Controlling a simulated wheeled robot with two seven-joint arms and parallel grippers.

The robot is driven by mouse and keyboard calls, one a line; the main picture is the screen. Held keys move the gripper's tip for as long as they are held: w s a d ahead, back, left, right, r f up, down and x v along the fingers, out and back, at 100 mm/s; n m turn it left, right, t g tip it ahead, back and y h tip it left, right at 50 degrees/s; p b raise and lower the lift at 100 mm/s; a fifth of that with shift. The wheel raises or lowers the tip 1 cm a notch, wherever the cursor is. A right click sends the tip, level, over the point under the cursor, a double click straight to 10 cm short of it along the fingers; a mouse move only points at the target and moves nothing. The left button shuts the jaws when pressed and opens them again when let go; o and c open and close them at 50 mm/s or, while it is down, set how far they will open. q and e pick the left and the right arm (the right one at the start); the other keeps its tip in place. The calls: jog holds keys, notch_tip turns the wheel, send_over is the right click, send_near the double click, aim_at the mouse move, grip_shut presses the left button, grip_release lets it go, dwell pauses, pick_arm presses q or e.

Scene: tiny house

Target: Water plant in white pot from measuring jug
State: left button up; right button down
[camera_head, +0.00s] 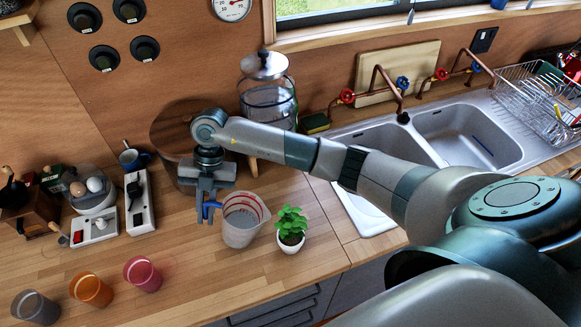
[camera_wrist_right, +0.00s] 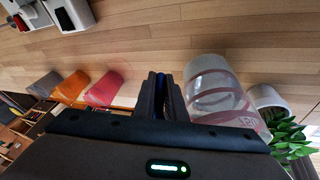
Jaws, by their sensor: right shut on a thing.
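The measuring jug (camera_head: 243,220) is clear with red markings and a blue handle (camera_head: 210,208). It looks upright on or just above the wooden counter; I cannot tell if it touches. My right gripper (camera_head: 208,200) is shut on the jug's handle from the left side. In the right wrist view the jug (camera_wrist_right: 215,92) is beside the shut fingers (camera_wrist_right: 168,92). The plant (camera_head: 291,220) has green leaves and stands in a small white pot (camera_head: 290,246), just right of the jug. The pot also shows in the right wrist view (camera_wrist_right: 267,97). My left gripper is not in view.
Grey, orange and pink cups (camera_head: 143,273) stand at the front left. A scale with eggs (camera_head: 93,196) and a power strip (camera_head: 139,203) are left. A glass dispenser (camera_head: 268,90) stands behind. The double sink (camera_head: 455,130) is right. Counter in front of the jug is clear.

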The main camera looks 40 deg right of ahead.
jog(key=shift+w+a+f+g, duration=0.2)
jog(key=shift+f+g, duration=0.1)
jog(key=shift+f, duration=0.2)
jog(key=shift+w+a+g+h, duration=0.25)
jog(key=shift+g+h, duration=0.35)
jog(key=shift+h, duration=0.2)
jog(key=shift+d+m, duration=0.1)
jog(key=shift+m, duration=0.2)
